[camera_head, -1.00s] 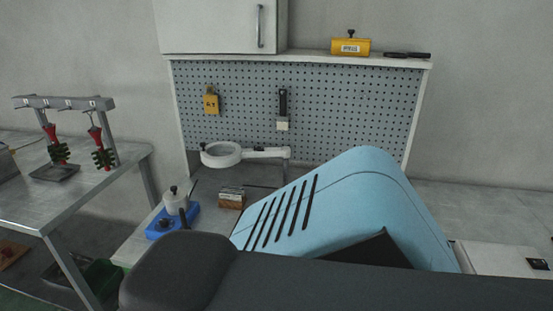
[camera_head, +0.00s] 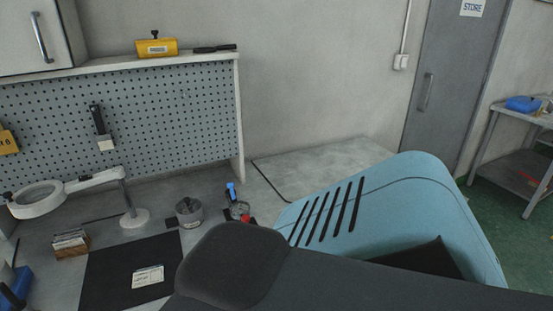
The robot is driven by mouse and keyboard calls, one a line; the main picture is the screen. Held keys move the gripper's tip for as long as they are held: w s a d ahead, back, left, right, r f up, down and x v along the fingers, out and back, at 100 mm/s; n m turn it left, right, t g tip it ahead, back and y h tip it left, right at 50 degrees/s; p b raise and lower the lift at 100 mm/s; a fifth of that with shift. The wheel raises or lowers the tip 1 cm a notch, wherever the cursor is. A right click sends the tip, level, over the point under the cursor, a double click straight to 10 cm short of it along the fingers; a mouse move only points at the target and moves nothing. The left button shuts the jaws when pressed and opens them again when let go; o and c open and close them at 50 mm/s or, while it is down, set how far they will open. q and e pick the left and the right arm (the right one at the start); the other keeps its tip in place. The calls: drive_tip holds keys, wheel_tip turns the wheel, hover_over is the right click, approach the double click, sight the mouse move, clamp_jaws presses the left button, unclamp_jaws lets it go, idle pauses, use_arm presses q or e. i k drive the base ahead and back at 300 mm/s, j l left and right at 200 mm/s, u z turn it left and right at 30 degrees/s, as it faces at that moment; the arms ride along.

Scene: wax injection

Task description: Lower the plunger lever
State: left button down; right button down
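Neither of my grippers is in view. A dark link and a pale blue cover, which look like parts of my own arm, fill the lower middle and right and hide part of the bench. A grey metal pot (camera_head: 189,212) stands on the bench. Just right of it is a small device with an upright blue-tipped lever (camera_head: 231,190) and a red part (camera_head: 246,218), its lower end hidden by my arm. A blue unit (camera_head: 18,289) with a black lever is cut off at the lower left edge. I cannot tell which lever is the plunger lever.
A black mat (camera_head: 110,272) with a white card (camera_head: 148,276), a card box (camera_head: 71,243) and a magnifier lamp (camera_head: 38,198) occupy the bench's left. The pegboard (camera_head: 170,115) stands behind. A side table (camera_head: 518,150) stands far right by the grey door (camera_head: 455,75).

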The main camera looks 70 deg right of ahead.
sight(230, 185)
drive_tip(key=z, duration=2.6)
